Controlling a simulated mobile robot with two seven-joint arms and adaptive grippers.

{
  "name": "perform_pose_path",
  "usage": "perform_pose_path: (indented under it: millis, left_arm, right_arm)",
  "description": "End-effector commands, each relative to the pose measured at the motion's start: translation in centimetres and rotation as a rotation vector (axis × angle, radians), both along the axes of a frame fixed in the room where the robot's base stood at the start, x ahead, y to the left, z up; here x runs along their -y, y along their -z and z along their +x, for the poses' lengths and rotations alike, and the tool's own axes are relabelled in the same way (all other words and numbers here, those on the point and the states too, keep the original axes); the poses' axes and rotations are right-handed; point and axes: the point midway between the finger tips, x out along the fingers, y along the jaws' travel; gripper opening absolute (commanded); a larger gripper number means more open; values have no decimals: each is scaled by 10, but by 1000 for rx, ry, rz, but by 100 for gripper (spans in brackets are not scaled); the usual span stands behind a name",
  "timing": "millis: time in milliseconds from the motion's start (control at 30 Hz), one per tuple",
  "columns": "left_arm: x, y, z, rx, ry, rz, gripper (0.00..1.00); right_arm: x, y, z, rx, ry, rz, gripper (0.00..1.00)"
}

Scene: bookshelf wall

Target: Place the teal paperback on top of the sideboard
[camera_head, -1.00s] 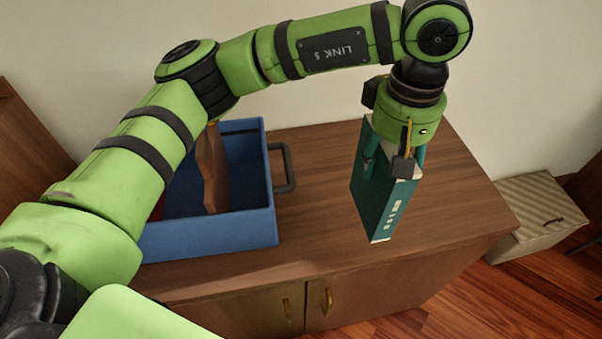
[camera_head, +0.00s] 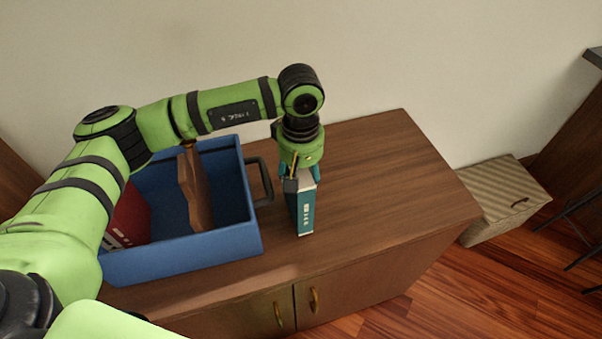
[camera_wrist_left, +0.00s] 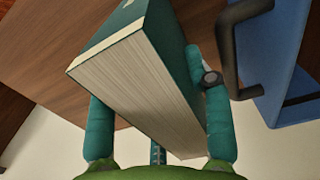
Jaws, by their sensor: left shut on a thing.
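The teal paperback (camera_head: 306,212) is upright, spine facing the front, at the sideboard top (camera_head: 385,180) just right of the blue crate's handle. Whether its lower edge touches the wood I cannot tell. My left gripper (camera_head: 302,178) is shut on it from above. My right gripper is not in view.
The sideboard's right side is clear. A striped box (camera_head: 505,197) stands beyond its right end.

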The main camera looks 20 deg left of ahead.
Motion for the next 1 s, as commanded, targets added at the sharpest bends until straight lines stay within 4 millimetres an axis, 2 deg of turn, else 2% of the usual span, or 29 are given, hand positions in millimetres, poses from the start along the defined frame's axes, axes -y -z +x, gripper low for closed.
perform_pose_path:
  millis: [100,500,533,567,600,1000]
  left_arm:
    - [0,7,1,3,0,-1,0]
    - [1,13,1,5,1,-2,0]
    - [0,14,0,2,0,-1,54]
    - [0,13,0,2,0,-1,66]
    - [0,13,0,2,0,-1,74]
    - [0,9,0,2,0,-1,74]
  right_arm:
    - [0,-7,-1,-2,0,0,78]
    - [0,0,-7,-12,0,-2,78]
    - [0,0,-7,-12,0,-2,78]
    - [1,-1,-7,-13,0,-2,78]
    - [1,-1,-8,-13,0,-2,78]
    - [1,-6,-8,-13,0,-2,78]
